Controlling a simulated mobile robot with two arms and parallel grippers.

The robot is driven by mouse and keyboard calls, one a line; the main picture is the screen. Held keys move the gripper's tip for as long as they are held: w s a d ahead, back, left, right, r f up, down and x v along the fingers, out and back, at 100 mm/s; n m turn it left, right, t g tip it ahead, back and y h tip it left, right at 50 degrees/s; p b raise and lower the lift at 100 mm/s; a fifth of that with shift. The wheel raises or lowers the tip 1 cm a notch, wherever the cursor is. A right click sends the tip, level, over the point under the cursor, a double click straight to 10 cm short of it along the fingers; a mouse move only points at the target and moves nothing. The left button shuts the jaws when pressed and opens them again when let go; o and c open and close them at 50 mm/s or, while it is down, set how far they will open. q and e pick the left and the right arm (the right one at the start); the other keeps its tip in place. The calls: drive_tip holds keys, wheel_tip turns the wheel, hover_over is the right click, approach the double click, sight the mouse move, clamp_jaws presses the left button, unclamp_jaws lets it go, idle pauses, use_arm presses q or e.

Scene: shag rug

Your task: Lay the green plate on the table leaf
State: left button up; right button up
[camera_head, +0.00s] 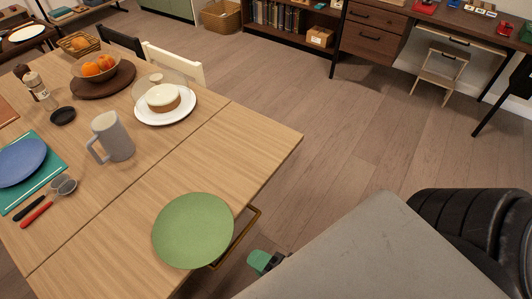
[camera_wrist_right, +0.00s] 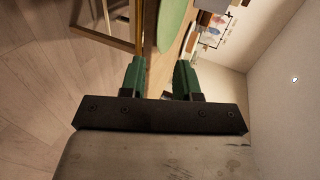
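The green plate (camera_head: 193,230) is at the near right edge of the light wood table leaf (camera_head: 238,150). Its right rim reaches over the leaf's edge in the head view, and I cannot tell whether it lies fully flat. It also shows in the right wrist view (camera_wrist_right: 174,24), beyond my fingers. My right gripper (camera_head: 264,262) is beside the leaf, to the right of the plate and apart from it. In the right wrist view its green fingers (camera_wrist_right: 160,78) are spread with nothing between them. My left gripper is not in view.
A grey mug (camera_head: 113,137), a white plate with a cake (camera_head: 164,100) under a clear cover, and a blue plate (camera_head: 20,161) stand further back and left. A brass-coloured leg frame (camera_head: 243,233) is under the leaf edge. The leaf's far part is clear.

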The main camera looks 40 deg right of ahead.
drive_tip(key=shift+s+d+r, duration=0.2)
drive_tip(key=shift+s+r, duration=0.1)
drive_tip(key=shift+s, duration=0.25)
